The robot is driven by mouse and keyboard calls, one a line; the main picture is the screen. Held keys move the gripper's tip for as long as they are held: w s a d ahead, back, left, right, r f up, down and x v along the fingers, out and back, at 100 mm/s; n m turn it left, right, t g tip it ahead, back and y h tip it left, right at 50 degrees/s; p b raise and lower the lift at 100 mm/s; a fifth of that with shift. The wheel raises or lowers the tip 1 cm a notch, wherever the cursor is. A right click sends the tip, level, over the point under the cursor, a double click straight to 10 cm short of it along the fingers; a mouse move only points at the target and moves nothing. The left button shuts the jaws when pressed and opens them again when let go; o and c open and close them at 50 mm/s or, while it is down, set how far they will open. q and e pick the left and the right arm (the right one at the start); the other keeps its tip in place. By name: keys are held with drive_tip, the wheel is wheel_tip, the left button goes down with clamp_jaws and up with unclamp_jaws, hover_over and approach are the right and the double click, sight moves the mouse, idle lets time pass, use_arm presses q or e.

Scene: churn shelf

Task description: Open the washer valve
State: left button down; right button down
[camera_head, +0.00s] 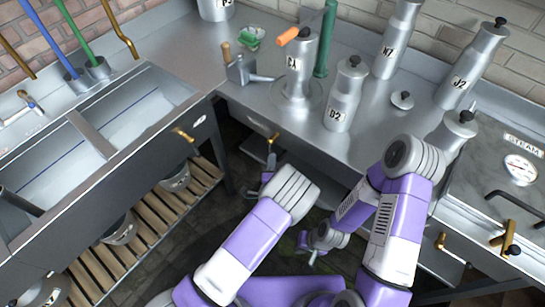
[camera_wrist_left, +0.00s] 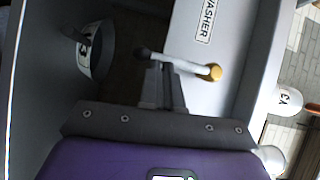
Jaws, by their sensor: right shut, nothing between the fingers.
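The washer valve's lever (camera_head: 275,138) sticks out from the counter front, its brass-coloured end toward the counter top. In the left wrist view the lever (camera_wrist_left: 195,68) is grey with a gold tip, below and left of a plate reading WASHER (camera_wrist_left: 205,20). My left gripper (camera_head: 268,174) is at the lever; in the left wrist view its fingers (camera_wrist_left: 166,78) stand close together against the lever's shaft. Whether they grip it or only touch it is unclear. My right gripper (camera_head: 308,245) is shut and empty, lower down over the floor, apart from the valve.
The sink front (camera_head: 150,160) at left bears another brass handle (camera_head: 183,135). Labelled metal cans, including D2 (camera_head: 344,95), stand on the counter (camera_head: 235,50). A steam unit (camera_head: 500,190) with a gauge is at right.

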use_arm(q)
drive_tip(key=shift+s+d, duration=0.1)
drive_tip(key=shift+d, duration=0.05)
